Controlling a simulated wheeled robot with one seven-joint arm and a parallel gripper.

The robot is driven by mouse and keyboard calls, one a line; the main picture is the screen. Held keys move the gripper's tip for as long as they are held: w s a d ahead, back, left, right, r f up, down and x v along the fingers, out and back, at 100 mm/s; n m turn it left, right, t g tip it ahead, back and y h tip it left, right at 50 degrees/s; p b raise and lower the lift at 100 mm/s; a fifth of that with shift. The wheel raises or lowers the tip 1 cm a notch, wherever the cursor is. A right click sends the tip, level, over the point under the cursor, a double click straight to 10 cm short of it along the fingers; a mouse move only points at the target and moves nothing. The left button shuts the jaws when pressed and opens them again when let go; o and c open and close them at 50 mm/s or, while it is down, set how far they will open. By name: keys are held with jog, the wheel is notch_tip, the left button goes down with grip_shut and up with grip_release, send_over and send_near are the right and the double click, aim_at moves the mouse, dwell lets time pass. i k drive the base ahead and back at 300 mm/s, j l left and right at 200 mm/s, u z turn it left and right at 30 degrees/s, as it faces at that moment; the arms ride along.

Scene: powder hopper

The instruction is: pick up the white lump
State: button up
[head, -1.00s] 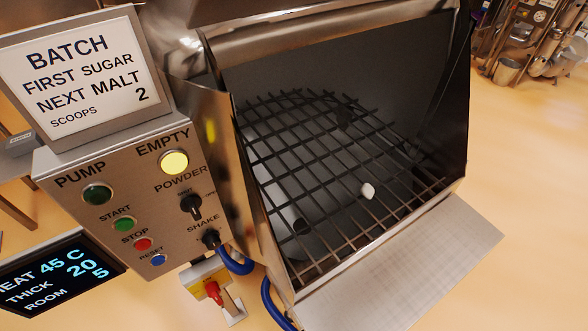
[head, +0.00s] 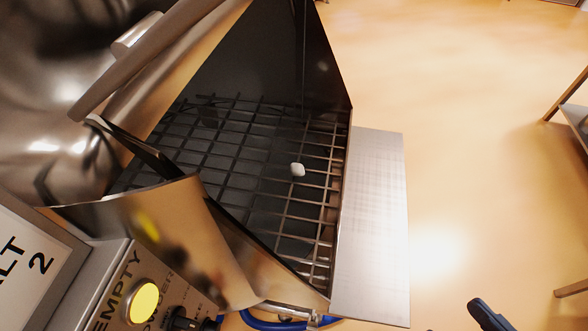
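The white lump (head: 297,170) is small and rounded. It lies on the dark bar grate (head: 225,150) inside the open metal hopper (head: 225,215), toward the side near the flat metal shelf. No gripper is clearly seen in the head view. A dark blue-black shape (head: 488,315) shows at the bottom edge, right of the middle, and I cannot tell what it is.
A flat metal shelf (head: 375,225) runs along the hopper's right side. The control panel (head: 110,300) with a lit yellow EMPTY lamp (head: 143,302) and a sign (head: 30,265) stand at lower left. Blue hose (head: 265,322) is below. Open floor (head: 470,130) lies right.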

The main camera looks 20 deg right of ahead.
aim_at(296, 169)
jog(key=k, duration=0.5)
jog(key=k+u, duration=0.45)
jog(key=k+j+u, duration=0.25)
jog(key=u, duration=0.2)
jog(key=i+l+u, duration=0.1)
jog(key=l+u, duration=0.3)
jog(key=l, duration=0.35)
jog(key=l+u, duration=0.45)
jog(key=l, duration=2.55)
jog(key=k+z, duration=0.05)
